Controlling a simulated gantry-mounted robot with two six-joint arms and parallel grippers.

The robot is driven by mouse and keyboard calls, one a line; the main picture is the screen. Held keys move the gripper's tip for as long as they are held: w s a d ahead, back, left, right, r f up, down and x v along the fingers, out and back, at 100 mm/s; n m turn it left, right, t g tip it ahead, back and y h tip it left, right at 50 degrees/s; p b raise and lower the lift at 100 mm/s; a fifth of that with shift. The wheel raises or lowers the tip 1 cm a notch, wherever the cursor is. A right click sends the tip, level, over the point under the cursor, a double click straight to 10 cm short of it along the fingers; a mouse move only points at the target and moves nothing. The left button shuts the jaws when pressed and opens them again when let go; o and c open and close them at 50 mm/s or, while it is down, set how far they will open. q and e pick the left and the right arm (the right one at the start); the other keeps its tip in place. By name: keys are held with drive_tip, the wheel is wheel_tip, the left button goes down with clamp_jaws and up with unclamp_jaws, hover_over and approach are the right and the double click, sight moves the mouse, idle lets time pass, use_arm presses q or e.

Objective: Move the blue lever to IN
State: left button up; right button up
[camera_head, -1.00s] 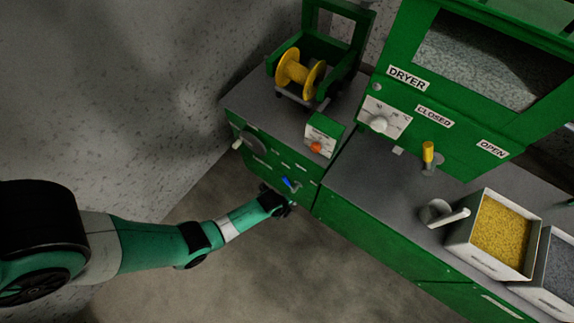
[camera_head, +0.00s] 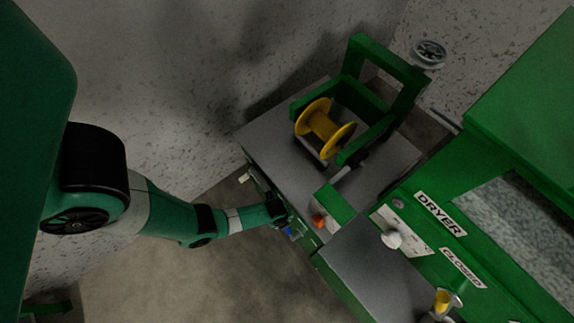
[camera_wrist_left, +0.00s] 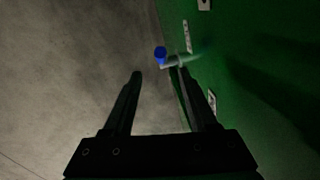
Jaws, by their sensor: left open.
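The blue lever (camera_head: 288,231) is on the front of the green cabinet, partly hidden by my left gripper (camera_head: 282,217) in the head view. In the left wrist view, its blue knob (camera_wrist_left: 161,54) sits on a pale metal shaft that meets the green panel. My left gripper (camera_wrist_left: 159,75) is open and empty, one finger on each side of the knob's line. The knob shows just beyond the fingertips, and the right fingertip is close to the shaft and panel. I cannot tell whether they touch. The IN marking is not readable. My right gripper is not in view.
A small white label (camera_wrist_left: 187,36) and another label (camera_wrist_left: 212,100) are on the panel. A yellow spool (camera_head: 325,128) and a box with an orange knob (camera_head: 319,221) stand on the cabinet top. The dryer (camera_head: 500,215) is at right. Bare floor lies left of the panel.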

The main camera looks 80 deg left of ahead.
use_arm(q)
drive_tip(key=f+b, duration=0.5)
drive_tip(key=f, duration=0.1)
drive_tip(key=w+f+b, duration=0.1)
drive_tip(key=f+b, duration=0.2)
drive_tip(key=f, duration=0.1)
drive_tip(key=shift+a+f+b, duration=0.1)
drive_tip(key=shift+a+b, duration=0.05)
drive_tip(key=shift+b, duration=0.15)
drive_tip(key=shift+w+f+b, duration=0.1)
drive_tip(key=shift+f+b, duration=0.25)
drive_tip(key=shift+f, duration=0.2)
clamp_jaws()
idle(0.3)
